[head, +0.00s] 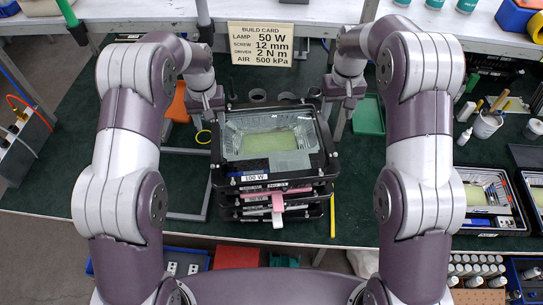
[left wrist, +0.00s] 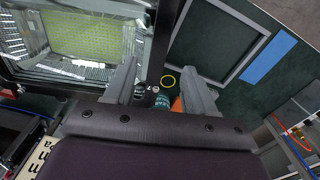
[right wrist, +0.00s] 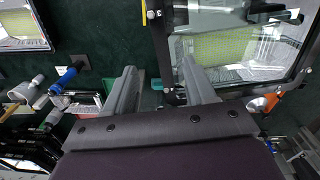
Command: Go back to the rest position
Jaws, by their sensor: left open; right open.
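A stack of black-framed floodlight housings (head: 318,165) stands mid-bench, the top one glazed over a reflector and yellow-green panel and labelled 100 W. My left gripper (head: 212,103) is open by its far left corner; in the left wrist view the open fingers (left wrist: 155,80) lie either side of the frame's dark edge. My right gripper (head: 345,92) is open by the far right corner; in the right wrist view its fingers (right wrist: 158,75) are apart with the frame edge near one of them. Neither holds anything. I cannot tell whether the fingers touch the frame.
A build card (head: 260,44) hangs behind the stack. A pink tag (head: 277,210) hangs at the stack's front. More housings (head: 487,200), a white cup (head: 487,124) and tools lie at the right. A green tray (head: 368,116) is by my right arm.

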